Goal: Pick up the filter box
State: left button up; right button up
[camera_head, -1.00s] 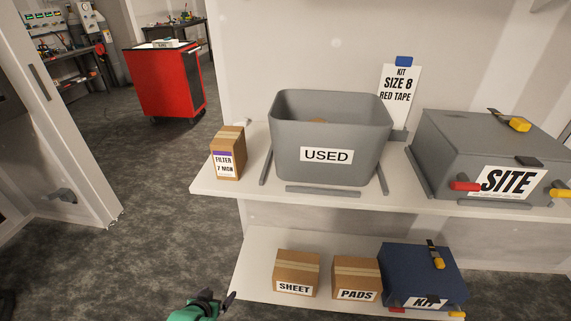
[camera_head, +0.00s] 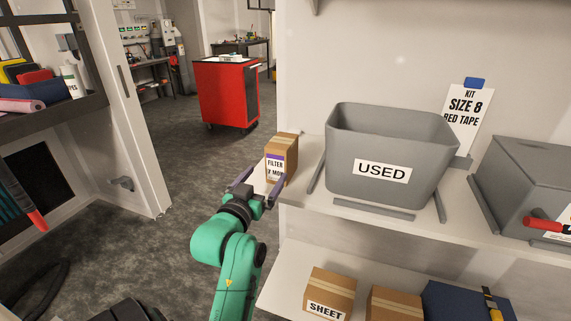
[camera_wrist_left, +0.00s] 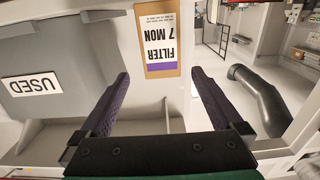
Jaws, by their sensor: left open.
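The filter box (camera_head: 282,158) is a small brown carton with a white and purple label. It stands upright at the left end of the upper shelf in the head view. In the left wrist view the filter box (camera_wrist_left: 158,40) shows its label, upside down, ahead of the two fingers and between their lines. My left gripper (camera_head: 257,184) is open and empty just in front of the box, with its dark purple fingers spread. In the wrist view the left gripper (camera_wrist_left: 160,85) has clear space between its fingers. My right gripper is not in view.
A grey bin labelled USED (camera_head: 390,150) stands right of the box on the upper shelf (camera_head: 300,195), among low grey rails. Cartons including SHEET (camera_head: 330,292) sit on the lower shelf. A red cabinet (camera_head: 226,92) stands farther back. The floor left of the shelf is clear.

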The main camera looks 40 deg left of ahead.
aim_at(277, 161)
pick_arm(q)
jog(key=b+x, duration=0.2)
jog(key=x, duration=0.1)
jog(key=shift+w+d, duration=0.1)
jog(key=shift+w, duration=0.1)
jog(key=x, duration=0.3)
jog(key=p+x, duration=0.1)
jog(key=x, duration=0.2)
jog(key=p+x, duration=0.1)
jog(key=x, duration=0.3)
jog(key=shift+a+f, duration=0.2)
jog(key=shift+f, duration=0.05)
jog(key=shift+w+a+f, duration=0.1)
jog(key=shift+w+f, duration=0.05)
jog(key=shift+w, duration=0.1)
jog(key=shift+s, duration=0.1)
jog(key=c, duration=1.4)
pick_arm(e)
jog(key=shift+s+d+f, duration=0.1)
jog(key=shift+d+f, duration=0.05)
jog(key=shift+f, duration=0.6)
